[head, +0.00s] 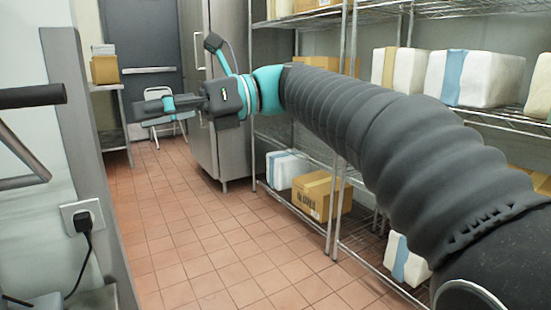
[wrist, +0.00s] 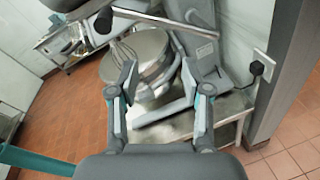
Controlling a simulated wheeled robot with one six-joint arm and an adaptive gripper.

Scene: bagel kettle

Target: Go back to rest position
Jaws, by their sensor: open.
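My gripper (head: 168,104) is at the end of my arm, which stretches from the lower right across the head view. In the wrist view my gripper (wrist: 158,95) has its two fingers spread apart with nothing between them. Past the fingers stands a round metal bowl or pot (wrist: 150,58) in a grey machine (wrist: 203,50) on a metal table (wrist: 232,104). The fingers overlap it in the picture; how far apart they are I cannot tell. No bagel shows in either view.
Wire shelving (head: 349,60) with white packages (head: 474,78) and a cardboard box (head: 318,194) lines the right. A steel cabinet (head: 222,145) and a grey door (head: 152,92) stand at the back. A wall socket with a plug (head: 82,216) is at left. The tiled floor (head: 215,255) between is clear.

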